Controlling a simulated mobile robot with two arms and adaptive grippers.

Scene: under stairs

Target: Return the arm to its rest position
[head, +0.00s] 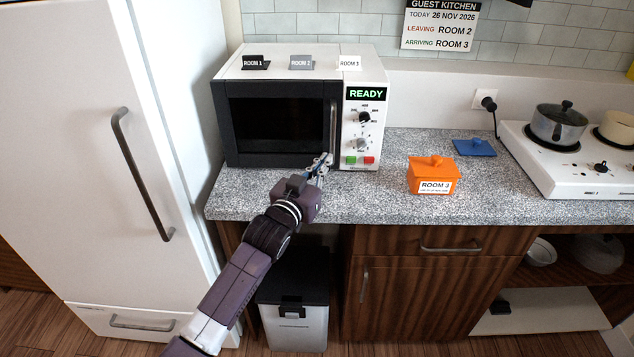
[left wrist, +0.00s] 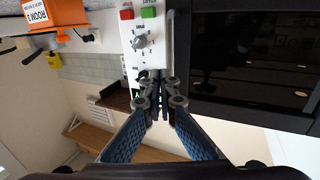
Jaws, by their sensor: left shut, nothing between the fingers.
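My left gripper (head: 320,168) is in front of the lower right part of the microwave in the head view, close to the door handle and the green button. Its fingers are shut with nothing between them; in the left wrist view the fingertips (left wrist: 160,92) meet in front of the control panel. The microwave (head: 280,120) stands on the counter with its door shut and its display reading READY. I cannot tell whether the fingers touch it. My left arm reaches up from the bottom of the head view. My right gripper is not in view.
An orange box labelled ROOM 3 (head: 433,175) sits on the counter right of the microwave, with a blue lid (head: 474,147) behind it. A hob (head: 580,165) with pots stands farther right. A tall white fridge (head: 130,150) is left. A bin (head: 292,305) stands below.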

